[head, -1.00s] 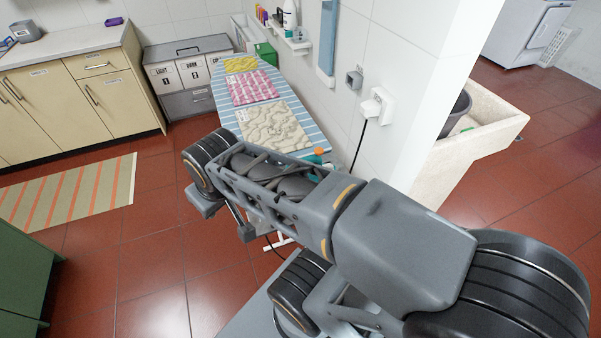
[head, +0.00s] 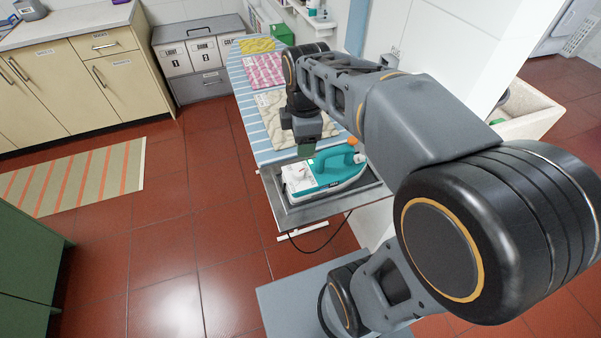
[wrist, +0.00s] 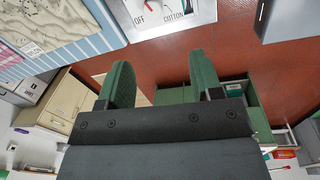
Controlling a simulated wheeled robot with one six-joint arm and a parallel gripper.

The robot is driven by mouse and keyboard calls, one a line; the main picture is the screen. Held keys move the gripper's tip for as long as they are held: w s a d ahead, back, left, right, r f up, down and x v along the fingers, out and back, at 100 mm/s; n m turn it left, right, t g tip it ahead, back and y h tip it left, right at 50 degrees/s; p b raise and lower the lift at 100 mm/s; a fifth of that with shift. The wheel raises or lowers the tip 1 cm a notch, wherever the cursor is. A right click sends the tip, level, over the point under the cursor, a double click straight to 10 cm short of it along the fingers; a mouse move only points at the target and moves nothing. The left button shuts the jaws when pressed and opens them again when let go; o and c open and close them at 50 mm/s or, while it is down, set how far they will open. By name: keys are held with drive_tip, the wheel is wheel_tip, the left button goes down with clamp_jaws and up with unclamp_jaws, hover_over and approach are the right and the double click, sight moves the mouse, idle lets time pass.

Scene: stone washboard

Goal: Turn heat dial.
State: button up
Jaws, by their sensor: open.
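A teal and white iron (head: 330,172) rests on a grey metal tray (head: 298,215) at the near end of the ironing board. Its white end faces left and carries the heat dial (head: 297,172), small in the head view. In the wrist view the dial's white panel (wrist: 198,14) is cut off by the top edge, with the words OFF and COTTON and a red mark. My gripper (wrist: 162,80) has two green fingers spread apart with nothing between them. In the head view my gripper (head: 306,150) hangs just above the iron's white end, apparently clear of it.
The blue-striped ironing board (head: 246,104) carries folded yellow, pink and beige cloths. A black cord (head: 322,243) hangs below the tray. A white wall stands close on the right. Open red tiled floor (head: 200,220) lies to the left, with a striped rug (head: 80,178).

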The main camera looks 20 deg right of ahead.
sight(299, 171)
drive_tip(key=w+f+n, duration=0.1)
drive_tip(key=f+n, duration=0.1)
drive_tip(key=f, duration=0.3)
drive_tip(key=w+f+n, duration=0.1)
drive_tip(key=f, duration=0.4)
drive_tip(key=w+f+n+g+b, duration=0.1)
drive_tip(key=f+n, duration=0.1)
drive_tip(key=f, duration=0.3)
drive_tip(key=shift+n, duration=0.3)
drive_tip(key=c, duration=0.9)
